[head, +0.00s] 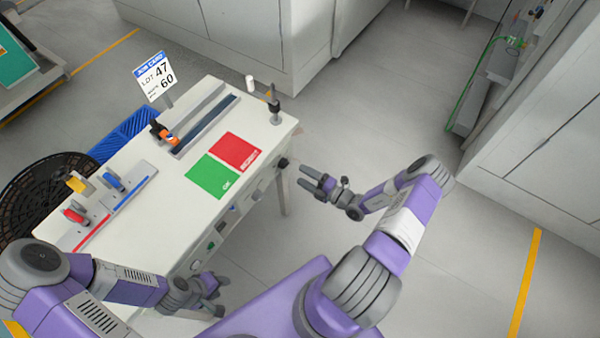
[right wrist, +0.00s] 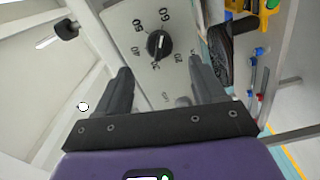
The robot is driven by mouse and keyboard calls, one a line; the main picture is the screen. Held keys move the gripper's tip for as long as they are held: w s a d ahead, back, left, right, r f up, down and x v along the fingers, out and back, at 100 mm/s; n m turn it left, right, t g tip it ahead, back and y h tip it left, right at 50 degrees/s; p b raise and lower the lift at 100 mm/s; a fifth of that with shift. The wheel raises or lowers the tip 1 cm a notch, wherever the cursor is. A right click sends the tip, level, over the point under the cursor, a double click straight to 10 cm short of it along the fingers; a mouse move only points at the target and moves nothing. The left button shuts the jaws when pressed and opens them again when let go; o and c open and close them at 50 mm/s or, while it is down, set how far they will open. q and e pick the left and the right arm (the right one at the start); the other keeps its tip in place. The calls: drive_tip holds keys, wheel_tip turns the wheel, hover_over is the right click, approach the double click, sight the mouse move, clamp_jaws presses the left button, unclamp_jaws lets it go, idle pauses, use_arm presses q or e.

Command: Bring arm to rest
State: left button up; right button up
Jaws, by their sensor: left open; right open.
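My right gripper (head: 318,187) is open and empty in the head view, just off the right end of the white workbench (head: 225,112). In the right wrist view its two fingers (right wrist: 160,90) stand apart, with a black dial knob (right wrist: 159,44) on a numbered plate beyond them, not gripped. The knob's pointer is toward the lower side of the picture; its exact number is hard to read. My left gripper (head: 213,297) is low at the bench's front side, at lower left of the head view. It is open, and I see nothing held in it.
On the bench lie a green mat (head: 212,176) and a red mat (head: 233,152). A job card (head: 155,76) reads lot 47 and 60. Red and blue items sit on rails at left. A blue crate (head: 128,131) and black round basket (head: 45,190) stand behind. Floor at right is clear.

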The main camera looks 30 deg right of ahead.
drive_tip(key=shift+a, duration=0.1)
idle(0.4)
drive_tip(key=s+a+n+g+y, duration=0.2)
drive_tip(key=a+n+g+y, duration=0.25)
drive_tip(key=a+n, duration=0.4)
drive_tip(key=s+a+f+m+g+h, duration=0.1)
drive_tip(key=s+a+m+g+h, duration=0.2)
drive_tip(key=m, duration=1.3)
drive_tip(key=s+a+m+g+h, duration=0.4)
drive_tip(key=s+a+m+g, duration=0.4)
drive_tip(key=m, duration=0.7)
drive_tip(key=s+a, duration=0.2)
drive_tip(key=a, duration=0.1)
drive_tip(key=shift+s+f+m, duration=0.35)
drive_tip(key=shift+f, duration=0.05)
